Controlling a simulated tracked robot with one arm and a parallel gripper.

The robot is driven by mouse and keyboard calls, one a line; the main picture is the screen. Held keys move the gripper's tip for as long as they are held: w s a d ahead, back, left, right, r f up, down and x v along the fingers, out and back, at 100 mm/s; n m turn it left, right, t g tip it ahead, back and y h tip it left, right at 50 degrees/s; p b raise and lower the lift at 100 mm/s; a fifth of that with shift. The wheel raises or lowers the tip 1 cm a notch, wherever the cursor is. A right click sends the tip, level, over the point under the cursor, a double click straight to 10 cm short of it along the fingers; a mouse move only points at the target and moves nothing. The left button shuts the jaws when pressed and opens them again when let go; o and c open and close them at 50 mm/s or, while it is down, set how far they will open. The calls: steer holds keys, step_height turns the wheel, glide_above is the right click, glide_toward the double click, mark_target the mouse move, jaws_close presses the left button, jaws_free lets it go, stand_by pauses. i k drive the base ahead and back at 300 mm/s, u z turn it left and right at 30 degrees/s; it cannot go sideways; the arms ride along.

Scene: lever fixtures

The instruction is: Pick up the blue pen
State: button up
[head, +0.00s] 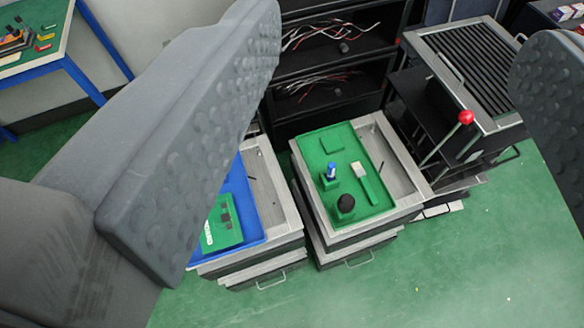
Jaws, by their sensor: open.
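A small blue upright piece (331,170), which looks like the blue pen, stands in a green holder on the green board (318,150) in the middle of the head view. It is too small to tell its full shape. My gripper (395,95) is open and empty, with one large grey finger at the left and the other at the right edge. The blue piece shows in the gap between the fingers, well beyond them and not touched. The left finger hides part of the left drawer unit.
A black round knob (346,203) and a pale block (359,170) are on the same board. A blue tray (237,190) is to the left. A red-knobbed lever (466,117) rises at the right. Black shelves (325,60) stand behind. Green floor (450,270) is open in front.

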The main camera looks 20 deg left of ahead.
mark_target(331, 166)
steer(key=k, duration=1)
steer(key=z, duration=0.5)
steer(key=i, duration=1.75)
steer(key=u, duration=0.35)
